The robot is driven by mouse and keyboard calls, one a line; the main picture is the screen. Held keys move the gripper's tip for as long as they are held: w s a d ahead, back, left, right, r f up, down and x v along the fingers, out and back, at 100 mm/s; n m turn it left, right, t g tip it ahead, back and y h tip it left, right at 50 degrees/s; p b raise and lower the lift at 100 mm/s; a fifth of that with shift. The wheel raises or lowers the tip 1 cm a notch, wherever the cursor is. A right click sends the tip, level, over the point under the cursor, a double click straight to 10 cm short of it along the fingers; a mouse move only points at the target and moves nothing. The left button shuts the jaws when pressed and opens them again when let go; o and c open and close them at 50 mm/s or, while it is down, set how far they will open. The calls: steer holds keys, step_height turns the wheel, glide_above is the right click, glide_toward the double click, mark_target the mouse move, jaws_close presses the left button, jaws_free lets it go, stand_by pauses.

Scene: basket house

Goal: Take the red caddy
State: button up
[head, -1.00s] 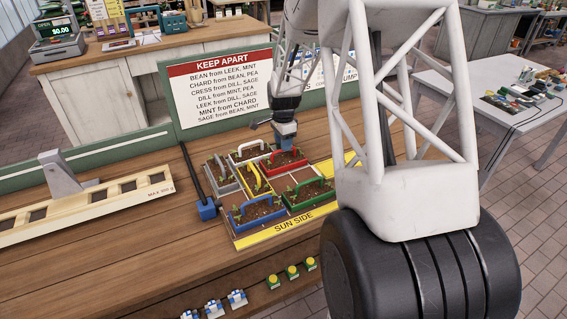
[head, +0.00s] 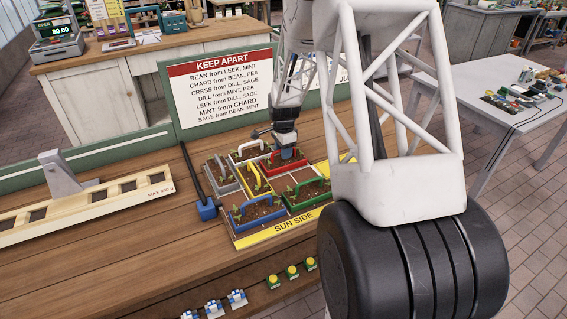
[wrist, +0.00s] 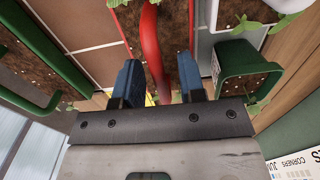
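The red caddy (head: 267,163) is a soil-filled tray with seedlings and an arched red handle. It sits at the back right of a group of caddies on the bench. My gripper (head: 286,154) points down over it and hides part of it. In the wrist view the red handle (wrist: 151,45) runs between the two blue fingers of my gripper (wrist: 158,82). The fingers are apart, with gaps beside the handle, so my gripper is open around it.
Close by stand a green caddy (head: 308,190), a blue one (head: 254,201), a yellow one (head: 252,183), a white one (head: 239,155) and a grey one. A small green pot (wrist: 246,70) is near the right finger in the wrist view. The "KEEP APART" sign (head: 220,88) stands behind.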

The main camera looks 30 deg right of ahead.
jaws_close()
steer(key=shift+r, duration=0.1)
steer(key=shift+r, duration=4.95)
